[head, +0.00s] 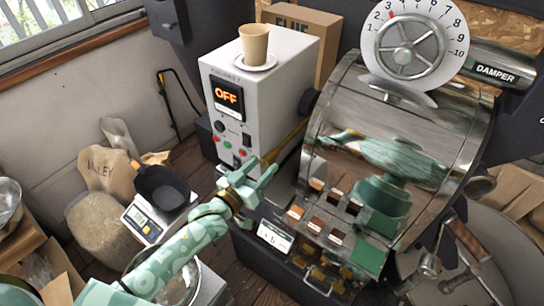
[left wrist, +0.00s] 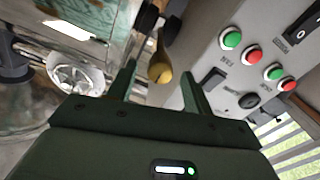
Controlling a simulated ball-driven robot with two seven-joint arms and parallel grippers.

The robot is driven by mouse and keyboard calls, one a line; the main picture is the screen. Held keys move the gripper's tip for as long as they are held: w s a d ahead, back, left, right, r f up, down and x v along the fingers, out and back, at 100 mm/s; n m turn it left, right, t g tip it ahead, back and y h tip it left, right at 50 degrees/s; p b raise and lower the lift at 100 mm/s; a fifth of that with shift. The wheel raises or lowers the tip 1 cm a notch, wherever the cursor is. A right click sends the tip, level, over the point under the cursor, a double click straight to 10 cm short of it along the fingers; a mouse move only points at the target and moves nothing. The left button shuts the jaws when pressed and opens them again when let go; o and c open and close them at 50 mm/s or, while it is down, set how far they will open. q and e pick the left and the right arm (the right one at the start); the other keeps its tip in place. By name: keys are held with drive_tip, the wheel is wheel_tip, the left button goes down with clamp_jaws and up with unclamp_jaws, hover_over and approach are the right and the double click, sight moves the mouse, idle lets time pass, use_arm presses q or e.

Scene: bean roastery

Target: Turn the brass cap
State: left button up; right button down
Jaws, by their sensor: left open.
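The brass cap (left wrist: 160,72) shows in the left wrist view as a small rounded yellow-gold piece. It lies between the two fingers of my left gripper (left wrist: 159,78), past or near their tips. The fingers stand apart on either side, with gaps visible. In the head view my left gripper (head: 264,170) is open in front of the lower right of the white control box (head: 285,90). I cannot make out the cap there. I cannot tell whether a finger touches it. My right gripper is not in view.
The roaster drum (head: 400,130) stands right of the gripper. Red and green buttons (left wrist: 242,48) lie close to the right finger in the wrist view. A paper cup (head: 254,42) stands on a saucer on the box. A black pan (head: 162,188) rests on a scale (head: 147,222).

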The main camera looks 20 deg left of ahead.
sight(272, 154)
use_arm(q)
drive_tip(key=x, duration=0.4)
drive_tip(key=shift+w+d, duration=0.1)
drive_tip(key=shift+w, duration=0.2)
drive_tip(key=shift+w+d, duration=0.15)
drive_tip(key=shift+w, duration=0.2)
drive_tip(key=shift+c, duration=0.3)
drive_tip(key=c, duration=0.9)
